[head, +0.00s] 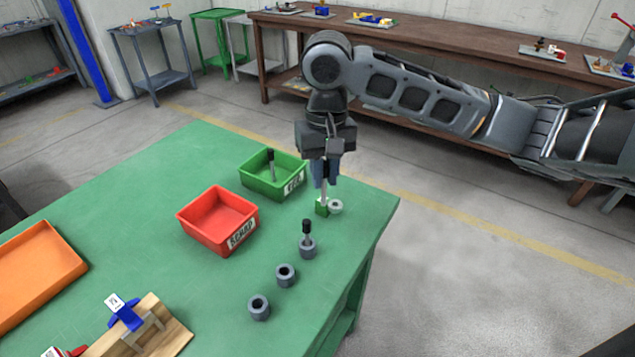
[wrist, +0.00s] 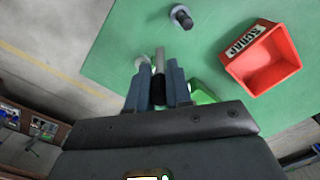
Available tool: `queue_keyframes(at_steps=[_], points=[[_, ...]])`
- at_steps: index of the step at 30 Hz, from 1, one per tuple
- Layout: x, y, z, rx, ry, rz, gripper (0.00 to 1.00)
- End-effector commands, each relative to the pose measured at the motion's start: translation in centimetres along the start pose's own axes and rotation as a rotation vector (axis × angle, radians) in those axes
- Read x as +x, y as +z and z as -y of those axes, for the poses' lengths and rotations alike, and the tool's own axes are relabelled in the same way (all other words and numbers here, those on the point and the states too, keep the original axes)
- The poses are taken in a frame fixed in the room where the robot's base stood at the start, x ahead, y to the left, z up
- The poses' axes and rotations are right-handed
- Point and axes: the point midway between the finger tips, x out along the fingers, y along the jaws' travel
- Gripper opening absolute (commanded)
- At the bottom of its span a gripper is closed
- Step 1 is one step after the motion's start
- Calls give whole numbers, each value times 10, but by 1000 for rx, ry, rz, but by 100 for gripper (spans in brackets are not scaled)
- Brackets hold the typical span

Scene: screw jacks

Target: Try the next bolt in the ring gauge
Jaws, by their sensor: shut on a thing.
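In the head view my gripper (head: 324,183) points down over the table's right corner, shut on a bolt. I cannot tell whether the tip touches or enters the ring. Another black-headed bolt (head: 306,228) stands in a grey holder (head: 307,250). Two more holders (head: 286,275) (head: 259,307) look empty.
A green bin (head: 258,183) with a dark-headed bolt (head: 271,160) in it stands behind left of the gripper. A red SCRAP bin (head: 197,233) is nearer. An orange tray (head: 40,265) and a wooden fixture (head: 165,335) sit further left. The table's right edge is close.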

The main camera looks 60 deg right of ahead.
Motion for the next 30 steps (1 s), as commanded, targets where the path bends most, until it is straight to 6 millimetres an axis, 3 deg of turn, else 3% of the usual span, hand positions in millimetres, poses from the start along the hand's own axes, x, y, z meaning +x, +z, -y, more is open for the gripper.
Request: queue_keyframes(at_steps=[3,10,19,30], points=[[-3,-19,-17,-113,3,-1,0],[-1,-42,-39,-281,7,-5,0],[10,-48,-46,-334,10,-6,0],[49,-48,-46,-331,11,-7,0]])
